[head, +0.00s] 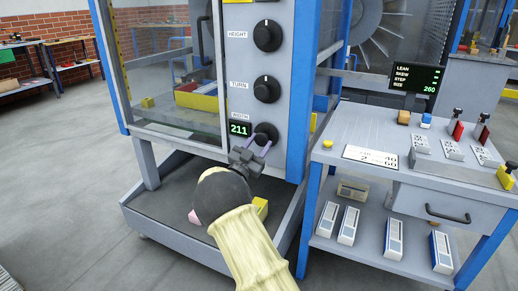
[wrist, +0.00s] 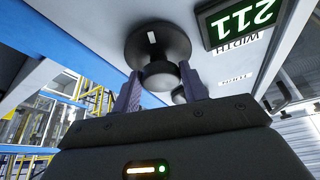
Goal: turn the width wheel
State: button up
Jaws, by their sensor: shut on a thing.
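The width wheel (head: 266,131) is the lowest of three black round knobs on the grey machine panel, below the WIDTH label. My gripper (head: 259,145) reaches it from below, its two purple fingers at the wheel. In the wrist view the wheel (wrist: 158,42) shows as a wide dark disc with a pale mark and a narrower hub. My gripper (wrist: 160,78) has one finger on each side of the hub and is shut on it. A green display (head: 239,129) beside the wheel reads 211; it also shows upside down in the wrist view (wrist: 238,20).
The height knob (head: 267,35) and turn knob (head: 266,88) sit above on the same panel. A dark screen (head: 415,78) at the right lists LEAN, SKEW, STEP and SIZE 260. A blue-legged bench (head: 345,132) with levers stands close on the right. Open floor lies left.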

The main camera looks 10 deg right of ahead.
jog(key=shift+a+f+m, duration=0.15)
jog(key=shift+f+m, duration=0.05)
jog(key=shift+m, duration=0.3)
jog(key=o, duration=0.9)
jog(key=shift+o, duration=0.2)
jog(key=shift+r, duration=0.1)
jog(key=p+v, duration=0.3)
jog(key=v, duration=1.4)
jog(key=shift+a, duration=0.25)
jog(key=shift+r+g, duration=0.1)
jog(key=shift+g, duration=0.2)
